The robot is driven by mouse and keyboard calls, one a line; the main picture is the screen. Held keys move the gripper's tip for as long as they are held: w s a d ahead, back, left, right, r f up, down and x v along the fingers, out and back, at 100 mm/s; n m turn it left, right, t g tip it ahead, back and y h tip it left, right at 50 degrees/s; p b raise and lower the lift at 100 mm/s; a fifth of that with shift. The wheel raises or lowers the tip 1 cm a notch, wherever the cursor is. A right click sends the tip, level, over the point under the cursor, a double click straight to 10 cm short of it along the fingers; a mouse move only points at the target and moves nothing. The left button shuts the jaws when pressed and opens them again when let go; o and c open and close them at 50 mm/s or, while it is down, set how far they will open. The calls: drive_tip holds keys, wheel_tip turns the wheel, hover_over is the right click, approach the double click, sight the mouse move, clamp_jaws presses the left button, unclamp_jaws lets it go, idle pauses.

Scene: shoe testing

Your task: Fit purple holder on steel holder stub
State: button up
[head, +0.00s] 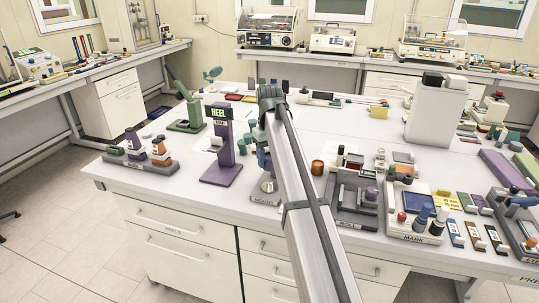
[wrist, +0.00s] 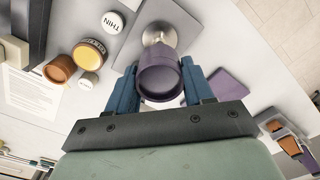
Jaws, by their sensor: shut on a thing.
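The purple holder (wrist: 160,80) is a round cup held between the blue fingers of my gripper (wrist: 162,88) in the wrist view. The steel holder stub (wrist: 157,34) shows as a shiny metal piece just beyond the purple holder, on a grey plate (wrist: 138,48). The holder overlaps the stub in this view, and I cannot tell whether they touch. In the head view my gripper (head: 264,158) is low over the grey mount base (head: 264,199), where the steel stub (head: 268,184) shows below it. My arm hides part of this area.
A purple stand (head: 222,155) with a HEEL display is left of my gripper. A rack (head: 140,162) with purple and orange pieces is farther left. An orange cup (head: 317,167) and a grey station (head: 357,212) are on the right. White caps (wrist: 112,22) lie beside the plate.

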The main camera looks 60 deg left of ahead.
sight(270, 169)
drive_tip(key=shift+f, duration=2.25)
drive_tip(key=shift+f, duration=1.65)
drive_tip(key=o, duration=1.2)
wheel_tip(270, 169, up, 14)
drive_tip(key=shift+f, duration=0.1)
idle(0.4)
